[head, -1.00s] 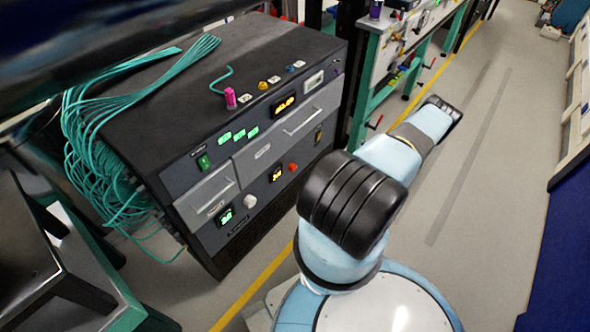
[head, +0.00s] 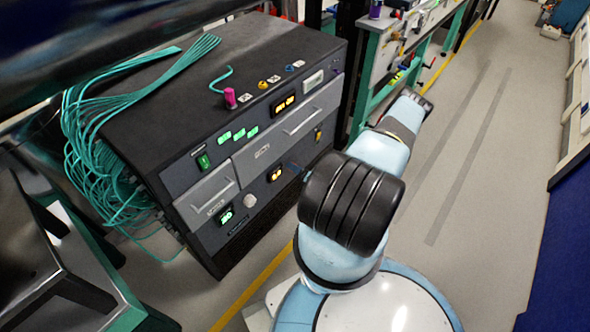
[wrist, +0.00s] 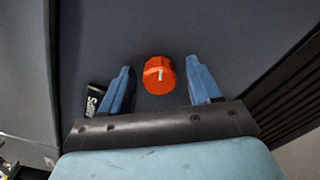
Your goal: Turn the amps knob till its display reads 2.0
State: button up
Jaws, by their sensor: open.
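The orange-red knob (wrist: 159,75) with a white pointer mark sits on the dark panel in the wrist view. My gripper (wrist: 158,66) is open, with one blue finger on each side of the knob and a gap to both. In the head view the knob is hidden, and a small blue part shows by its place. The lower amber display (head: 275,174) is lit beside that place; its digits are too small to read surely. A white knob (head: 250,201) stands beside a green display (head: 226,216) at lower left. I cannot read which knob is labelled amps.
The dark cabinet (head: 190,88) has an upper amber display (head: 284,103) and a magenta knob (head: 230,98) on top. Teal cables (head: 95,150) hang at its left. A teal-framed bench (head: 365,100) stands behind. Floor at right is clear.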

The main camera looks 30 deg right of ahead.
jog(key=shift+c, duration=0.4)
jog(key=c, duration=1)
jog(key=shift+o, duration=0.2)
jog(key=shift+n, duration=0.4)
jog(key=o, duration=1)
jog(key=shift+o, duration=0.2)
jog(key=v, duration=1.4)
